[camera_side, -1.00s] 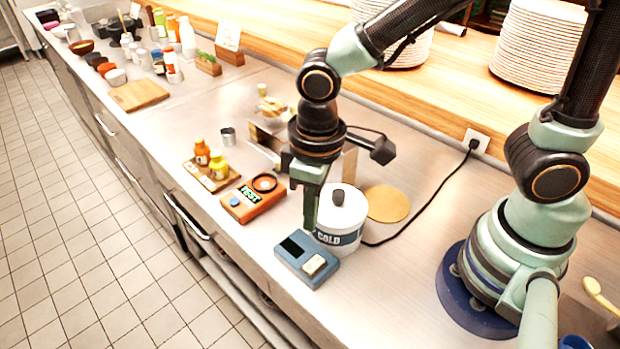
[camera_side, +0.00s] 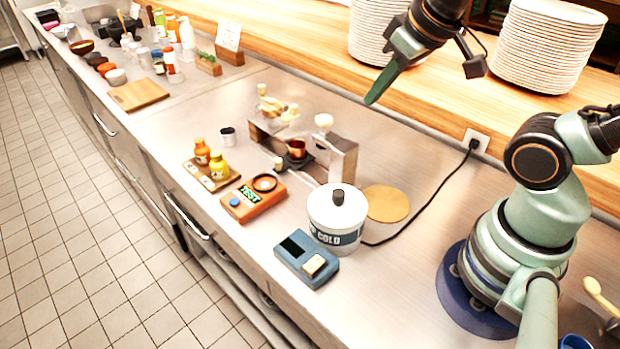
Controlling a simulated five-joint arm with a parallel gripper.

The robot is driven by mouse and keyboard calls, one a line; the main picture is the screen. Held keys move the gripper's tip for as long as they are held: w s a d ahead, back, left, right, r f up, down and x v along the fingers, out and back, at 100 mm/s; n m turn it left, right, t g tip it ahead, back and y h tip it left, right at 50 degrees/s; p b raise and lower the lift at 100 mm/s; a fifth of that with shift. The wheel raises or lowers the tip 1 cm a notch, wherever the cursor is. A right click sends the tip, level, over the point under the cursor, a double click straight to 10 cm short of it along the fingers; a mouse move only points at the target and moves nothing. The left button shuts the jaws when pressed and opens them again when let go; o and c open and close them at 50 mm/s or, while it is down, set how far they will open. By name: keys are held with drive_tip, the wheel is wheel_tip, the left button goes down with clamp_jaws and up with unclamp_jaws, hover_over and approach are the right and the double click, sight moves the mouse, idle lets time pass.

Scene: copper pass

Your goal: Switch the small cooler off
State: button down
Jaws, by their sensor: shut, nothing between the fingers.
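The small cooler is a white round pot marked COLD (camera_side: 337,219) with a dark knob on its lid, standing on the steel counter. A blue control box (camera_side: 306,260) sits against its front, with a dark blank display (camera_side: 291,247) and a cream rocker switch (camera_side: 314,265). A black cord runs from the cooler to the wall socket (camera_side: 476,141). My gripper (camera_side: 371,101) is shut and empty, raised in the air well above the counter, up and right of the cooler, touching nothing.
A round tan mat (camera_side: 387,203) lies to the right. Plate stacks (camera_side: 548,45) stand on the wooden shelf.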

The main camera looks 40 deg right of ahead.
drive_tip(key=m+g, duration=0.6)
drive_tip(key=m, duration=1.2)
hover_over(317, 259)
wheel_tip(317, 259, down, 7)
drive_tip(key=shift+r, duration=0.2)
drive_tip(key=shift+f, duration=0.15)
wheel_tip(317, 259, down, 14)
drive_tip(key=shift+r, duration=0.1)
